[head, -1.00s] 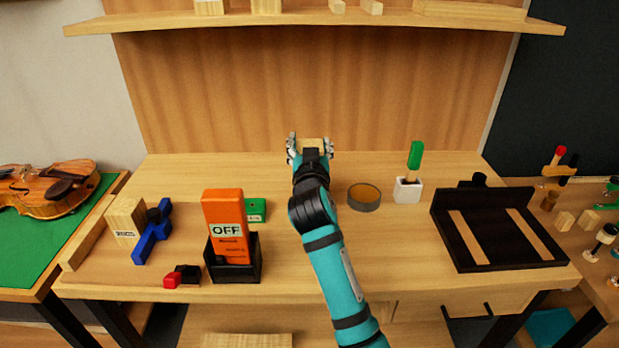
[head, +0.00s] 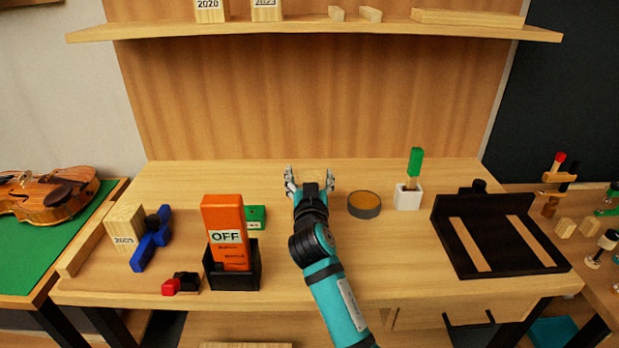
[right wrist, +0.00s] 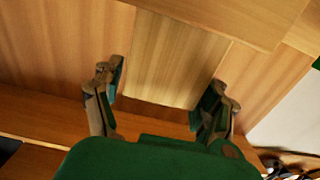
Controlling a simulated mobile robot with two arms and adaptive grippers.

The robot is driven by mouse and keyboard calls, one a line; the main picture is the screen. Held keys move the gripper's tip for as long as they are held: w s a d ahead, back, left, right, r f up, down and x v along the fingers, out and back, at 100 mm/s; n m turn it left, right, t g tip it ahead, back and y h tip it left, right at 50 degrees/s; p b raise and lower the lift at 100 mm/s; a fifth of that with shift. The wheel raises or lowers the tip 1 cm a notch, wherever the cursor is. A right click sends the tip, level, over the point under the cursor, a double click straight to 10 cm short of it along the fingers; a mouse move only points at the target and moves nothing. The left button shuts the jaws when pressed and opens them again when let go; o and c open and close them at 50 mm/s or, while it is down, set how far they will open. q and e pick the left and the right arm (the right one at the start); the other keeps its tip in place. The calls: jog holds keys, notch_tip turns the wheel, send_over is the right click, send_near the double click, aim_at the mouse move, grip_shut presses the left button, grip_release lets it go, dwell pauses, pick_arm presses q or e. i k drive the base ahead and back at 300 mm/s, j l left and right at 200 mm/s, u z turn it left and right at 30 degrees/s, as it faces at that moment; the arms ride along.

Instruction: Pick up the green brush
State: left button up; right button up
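The green brush (head: 415,163) stands nearly upright in a small white holder (head: 408,198) on the right half of the bench; its lower end is hidden in the holder. My right gripper (head: 310,177) is left of the brush, near the middle of the bench and apart from it. Its fingers are around a pale wooden block (head: 312,175). The block also shows between the fingers in the right wrist view (right wrist: 175,60). My left gripper is in neither view.
A round tin (head: 364,205) stands between my right arm and the brush holder. A black tray-like stand (head: 495,235) is to the right. An orange OFF box (head: 226,230) in a black holder and a blue tool (head: 152,240) are to the left. A shelf (head: 310,31) overhangs behind.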

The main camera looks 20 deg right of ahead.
aim_at(416, 157)
jog(key=k+j, duration=0.3)
jog(key=k, duration=0.15)
jog(key=k+j, duration=0.25)
jog(key=k, duration=0.2)
